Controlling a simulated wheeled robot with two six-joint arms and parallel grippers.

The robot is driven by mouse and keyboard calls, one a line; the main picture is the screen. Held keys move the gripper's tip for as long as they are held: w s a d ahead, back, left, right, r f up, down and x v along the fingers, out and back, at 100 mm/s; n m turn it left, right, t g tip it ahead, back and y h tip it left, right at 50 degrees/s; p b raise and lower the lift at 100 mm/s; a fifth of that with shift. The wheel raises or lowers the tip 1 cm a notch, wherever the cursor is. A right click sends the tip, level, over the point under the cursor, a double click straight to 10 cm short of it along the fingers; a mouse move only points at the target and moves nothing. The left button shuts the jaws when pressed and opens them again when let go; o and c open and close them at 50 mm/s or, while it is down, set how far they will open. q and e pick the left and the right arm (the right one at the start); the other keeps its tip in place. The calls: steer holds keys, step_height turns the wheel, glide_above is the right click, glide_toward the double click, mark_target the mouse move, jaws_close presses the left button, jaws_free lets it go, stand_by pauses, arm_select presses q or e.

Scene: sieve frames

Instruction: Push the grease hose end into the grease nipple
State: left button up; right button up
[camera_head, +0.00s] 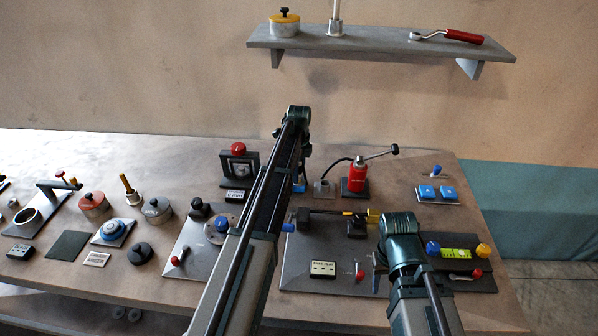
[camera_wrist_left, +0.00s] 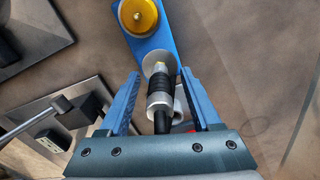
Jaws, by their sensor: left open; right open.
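The grease hose end (camera_wrist_left: 160,92), a silver and black ribbed fitting, lies between the jaws of my left gripper (camera_wrist_left: 160,73). The jaws are open, with a gap on each side of it. Just beyond its tip is a pale disc (camera_wrist_left: 158,62) on a blue plate (camera_wrist_left: 150,40); I cannot tell whether they touch. A yellow disc with a small raised centre (camera_wrist_left: 140,15), possibly the grease nipple, sits farther along the plate.
A panel with a black-handled bar (camera_head: 325,212) lies between my arms. Grey plates with a black block (camera_wrist_left: 75,110) are left in the wrist view. A shelf (camera_head: 380,42) hangs above. The table's back left is clear.

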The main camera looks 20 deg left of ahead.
arm_select(q)
step_height(320, 180, up, 14)
steer(key=p, duration=1.3)
steer(key=shift+f, duration=0.2)
steer(key=shift+f, duration=0.1)
steer(key=s+d+f+n+b, duration=0.3)
steer(key=s+d, duration=0.4)
steer(key=s, duration=0.3)
steer(key=s+d+f+n+b, duration=0.4)
steer(key=s+d+n, duration=0.2)
steer(key=s, duration=0.5)
steer(key=s+d+f+n+y+b, duration=0.1)
steer(key=s+d+f+n+b, duration=0.3)
steer(key=s+d, duration=0.5)
steer(key=shift+s+d+f+n, duration=0.1)
steer(key=shift+s+d+n, duration=0.15)
steer(key=shift+s, duration=0.55)
steer(key=shift+s+d+f+n, duration=0.15)
steer(key=shift+s+n, duration=0.2)
steer(key=shift+s, duration=0.2)
